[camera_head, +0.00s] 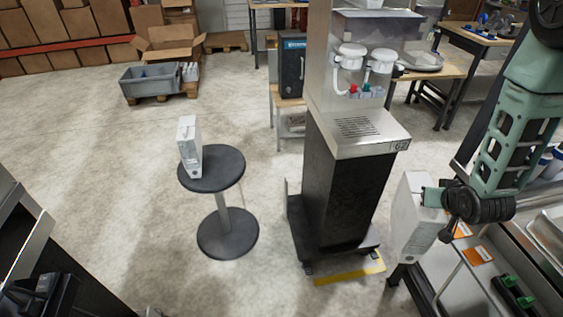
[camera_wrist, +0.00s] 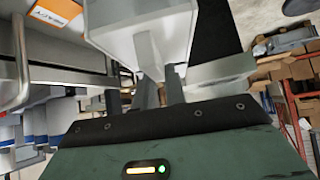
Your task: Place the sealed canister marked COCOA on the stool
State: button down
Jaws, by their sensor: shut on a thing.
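A black round stool (camera_head: 218,172) stands on the floor left of the middle in the head view. A white canister (camera_head: 189,147) stands upright on the left part of its seat; I cannot read its marking. My gripper (camera_head: 436,197) is at the right, well away from the stool, and is shut on a second white canister (camera_head: 411,217). This held canister hangs beside the dispenser and also shows close up in the wrist view (camera_wrist: 150,28), in front of my gripper's fingers (camera_wrist: 160,92). I cannot read its marking either.
A dispenser (camera_head: 345,170) marked 62 stands between the stool and my gripper. A metal counter with orange labels (camera_head: 478,255) lies at the lower right. A grey crate (camera_head: 150,80) sits on a pallet at the back left. The floor around the stool is clear.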

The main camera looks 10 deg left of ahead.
aim_at(226, 161)
jog(key=i+j+u, duration=0.25)
jog(key=j+u, duration=0.25)
jog(key=i+j+u, duration=0.1)
jog(key=i+j, duration=0.6)
